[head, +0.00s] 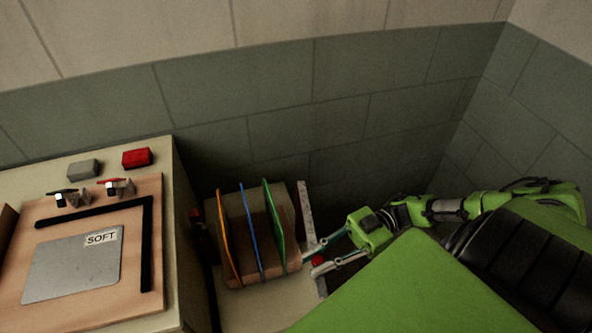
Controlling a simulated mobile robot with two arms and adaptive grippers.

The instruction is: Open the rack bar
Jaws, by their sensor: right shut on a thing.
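The rack (290,266) stands right of the workbench and holds an orange panel (229,240), a blue panel (252,232) and a green panel (273,225) upright. A pale grey bar (307,213), which looks like the rack bar, runs along the rack's right side. A red knob (318,261) shows at it. My right gripper (311,261) comes in from the right and is shut on the bar at the red knob. The fingers partly hide the bar there. My left gripper is out of view.
The workbench (182,263) at left carries a wooden board with a grey plate (73,267) labelled SOFT, two small clamps, a red block (137,158) and a grey block (83,169). Tiled walls close off the back and right. My green body covers the lower right.

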